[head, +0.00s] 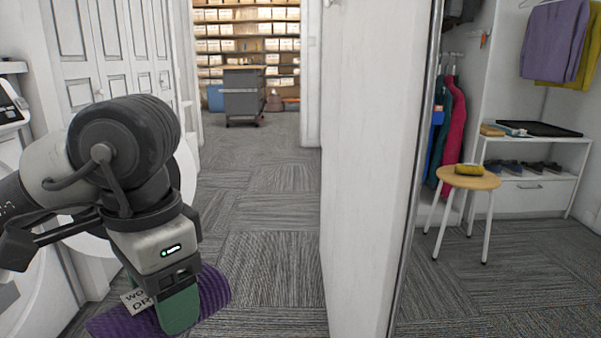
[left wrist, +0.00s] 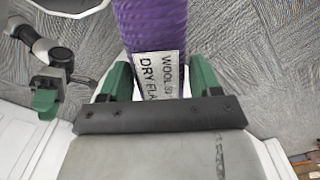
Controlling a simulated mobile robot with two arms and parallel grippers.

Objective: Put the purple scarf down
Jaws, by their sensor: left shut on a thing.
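The purple scarf (head: 214,288) is a ribbed, rolled-looking length of cloth at the bottom left of the head view. My left gripper (head: 180,308) points down and is shut on it, with green fingers on either side. The left wrist view shows the scarf (left wrist: 150,25) running up between the fingers, with a white label (left wrist: 158,72) of black print, partly cut off. The scarf's lower end is out of frame in the head view. My right gripper (left wrist: 46,102) shows at the left of the left wrist view, apart from the scarf; its opening is unclear.
White machines (head: 22,255) stand at the left, beside panelled doors (head: 105,55). A white wall end (head: 370,150) stands centre right. Beyond it are a round stool (head: 468,178) with a yellow brush (head: 468,169) and hanging purple cloth (head: 553,40). Carpet (head: 265,200) is clear ahead, up to a grey cart (head: 243,95).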

